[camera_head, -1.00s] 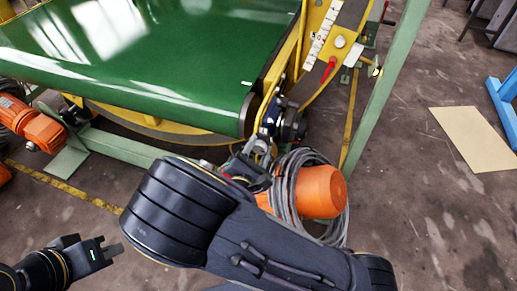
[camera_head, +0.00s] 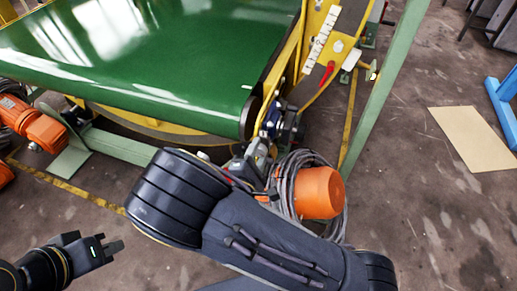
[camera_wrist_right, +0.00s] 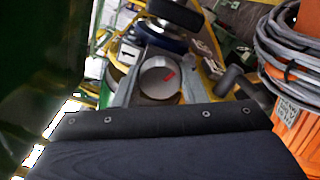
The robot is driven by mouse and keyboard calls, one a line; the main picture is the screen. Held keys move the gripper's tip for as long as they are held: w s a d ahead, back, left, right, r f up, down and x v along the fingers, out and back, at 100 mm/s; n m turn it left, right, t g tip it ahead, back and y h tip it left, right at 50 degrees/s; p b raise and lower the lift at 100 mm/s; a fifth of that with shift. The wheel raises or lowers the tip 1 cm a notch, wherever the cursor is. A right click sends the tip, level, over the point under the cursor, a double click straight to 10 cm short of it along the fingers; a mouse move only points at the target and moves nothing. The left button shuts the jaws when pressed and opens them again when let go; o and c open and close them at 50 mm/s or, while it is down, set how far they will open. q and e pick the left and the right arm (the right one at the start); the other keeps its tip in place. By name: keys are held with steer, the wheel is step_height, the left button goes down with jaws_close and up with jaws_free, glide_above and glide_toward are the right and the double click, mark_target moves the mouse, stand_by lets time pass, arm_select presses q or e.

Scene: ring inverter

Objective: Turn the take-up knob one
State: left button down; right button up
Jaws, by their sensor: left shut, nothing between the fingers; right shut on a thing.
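In the head view my right gripper (camera_head: 262,150) reaches the corner of the conveyor below the yellow frame; the knob there is mostly hidden by the gripper and dark hardware. My right gripper is shut on the knob. My left gripper (camera_head: 116,246) is shut and empty, low at the left, away from the machine.
The green conveyor belt (camera_head: 150,70) fills the upper left. An orange cylinder (camera_head: 320,193) wrapped by a grey cable coil (camera_head: 283,185) is close beside my right gripper. A green post (camera_head: 385,85) rises at the right. The floor (camera_head: 420,220) is open at lower right.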

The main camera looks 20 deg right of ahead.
steer(key=m, duration=0.4)
steer(key=shift+m, duration=0.3)
steer(key=m, duration=0.5)
steer(key=shift+f+b, duration=0.15)
steer(key=shift+b, duration=0.2)
steer(key=m+b, duration=0.2)
steer(key=m, duration=0.4)
steer(key=m+b, duration=0.2)
steer(key=m, duration=0.3)
steer(key=shift+b, duration=0.4)
steer(key=m+b, duration=0.3)
steer(key=m, duration=0.2)
steer(key=shift+f+m+b, duration=0.1)
steer(key=shift+m+b, duration=0.3)
steer(key=m+b, duration=0.4)
steer(key=shift+m, duration=0.3)
steer(key=m+b, duration=0.7)
steer(key=shift+s+f, duration=0.1)
steer(key=shift+r+m+b, duration=0.2)
steer(key=shift+m+b, duration=1.1)
steer(key=shift+b, duration=0.1)
